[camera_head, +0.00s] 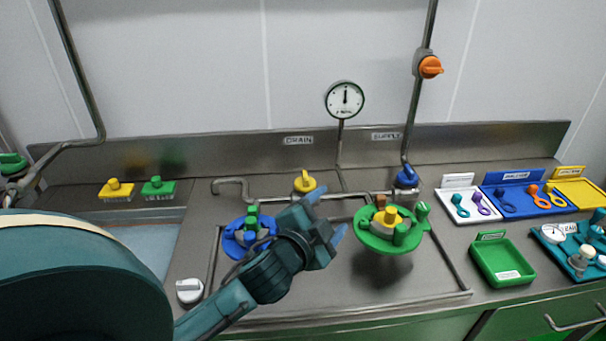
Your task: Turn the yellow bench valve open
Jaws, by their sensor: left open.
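The yellow bench valve (304,182) sits on the pipe at the back of the metal bench, below the DRAIN label. It has a round yellow body with a small raised handle on top. My left gripper (327,214) reaches in from the lower left, with its two blue-green fingers spread apart and nothing between them. In the picture its upper fingertip is just below and right of the yellow valve. I cannot tell whether they touch; they look apart. My right gripper is not in view.
A blue round fixture (233,240) stands left of my gripper, and a green one (373,241) stands right. A blue valve (407,177) is under SUPPLY. A gauge (345,100) rises behind. An orange valve (430,67) is on the wall pipe. Trays, including a green one (505,278), lie right.

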